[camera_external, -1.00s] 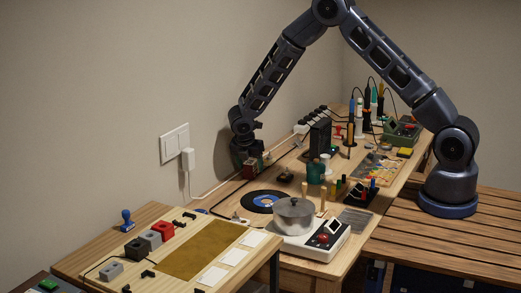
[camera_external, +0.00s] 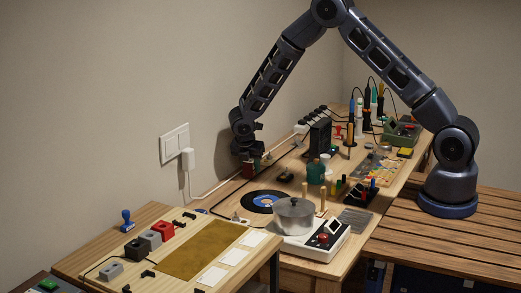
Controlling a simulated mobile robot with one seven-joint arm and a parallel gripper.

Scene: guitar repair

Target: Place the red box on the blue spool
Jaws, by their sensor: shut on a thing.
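My gripper (camera_external: 248,157) points down over the back left of the wooden workbench, near the wall. It is shut on a small dark red box (camera_external: 248,172), which shows just under the fingers and is partly hidden by them. I cannot tell whether the box touches anything below it. No blue spool can be clearly made out. A flat black disc with a blue centre (camera_external: 265,201) lies on the bench in front of the gripper, and a teal cylinder (camera_external: 316,173) stands to its right.
A black box (camera_external: 320,136) and upright tools (camera_external: 352,133) stand to the right. A cable runs along the wall from the wall plug (camera_external: 188,158). The lower left table (camera_external: 145,213) holds several blocks.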

